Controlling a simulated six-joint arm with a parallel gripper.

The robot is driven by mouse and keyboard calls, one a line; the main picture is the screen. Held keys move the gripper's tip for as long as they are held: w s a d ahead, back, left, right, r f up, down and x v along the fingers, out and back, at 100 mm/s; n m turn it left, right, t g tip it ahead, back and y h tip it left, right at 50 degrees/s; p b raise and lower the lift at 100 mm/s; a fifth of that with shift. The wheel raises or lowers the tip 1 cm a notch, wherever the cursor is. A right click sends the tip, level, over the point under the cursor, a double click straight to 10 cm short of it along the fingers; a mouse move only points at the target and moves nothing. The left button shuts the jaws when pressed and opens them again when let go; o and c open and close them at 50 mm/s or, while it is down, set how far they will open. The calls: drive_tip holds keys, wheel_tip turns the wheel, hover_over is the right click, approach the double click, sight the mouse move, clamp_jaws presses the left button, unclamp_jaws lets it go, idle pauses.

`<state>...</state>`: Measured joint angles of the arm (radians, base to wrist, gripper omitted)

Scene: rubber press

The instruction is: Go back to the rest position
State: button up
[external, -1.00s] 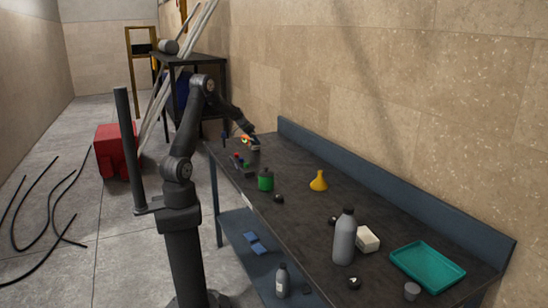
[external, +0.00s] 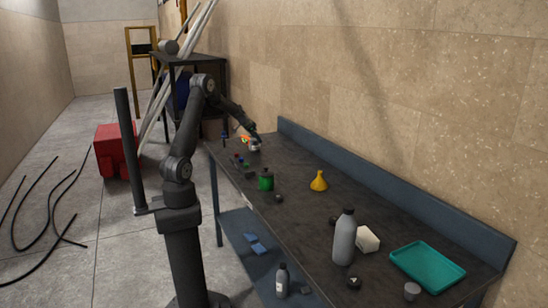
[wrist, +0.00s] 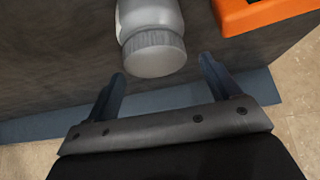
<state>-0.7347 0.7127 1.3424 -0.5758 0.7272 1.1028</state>
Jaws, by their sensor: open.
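My gripper (external: 256,138) is over the far end of the dark workbench (external: 290,222) in the external view. In the wrist view my gripper (wrist: 162,82) is open, with its two fingers apart and nothing between the tips. A pale grey bottle or jar (wrist: 153,38) with a ribbed cap lies just ahead of the fingertips, apart from them. An orange object (wrist: 250,14) lies to its right, partly cut off by the frame edge.
The bench also holds a green container (external: 266,180), a yellow funnel (external: 319,181), a grey bottle (external: 345,238), a white block (external: 367,239) and a teal tray (external: 428,267). A wall stands behind the bench. A red box (external: 118,151) and black cables (external: 45,215) are on the floor.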

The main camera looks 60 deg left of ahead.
wheel_tip(320, 180, down, 3)
drive_tip(key=shift+r, duration=0.1)
drive_tip(key=v, duration=1.2)
drive_tip(key=x, duration=1.2)
drive_tip(key=shift+f, duration=0.3)
wheel_tip(320, 180, up, 4)
drive_tip(key=shift+r, duration=0.1)
drive_tip(key=w+d+r, duration=0.1)
drive_tip(key=d+r, duration=0.6)
drive_tip(key=d, duration=0.6)
drive_tip(key=w+d+m+h, duration=0.2)
drive_tip(key=d+m, duration=0.1)
drive_tip(key=d, duration=1)
drive_tip(key=w+d+m+h, duration=0.1)
drive_tip(key=w+d+m, duration=0.15)
drive_tip(key=d, duration=1.05)
drive_tip(key=s+d+m+g+h, duration=0.1)
drive_tip(key=s+d, duration=0.3)
drive_tip(key=d, duration=0.9)
drive_tip(key=s+d+m+g+h, duration=0.1)
drive_tip(key=s+d+m, duration=0.2)
drive_tip(key=d, duration=1)
drive_tip(key=shift+s+d+m+g, duration=0.15)
drive_tip(key=shift+s+m+g, duration=0.25)
drive_tip(key=shift+m, duration=0.35)
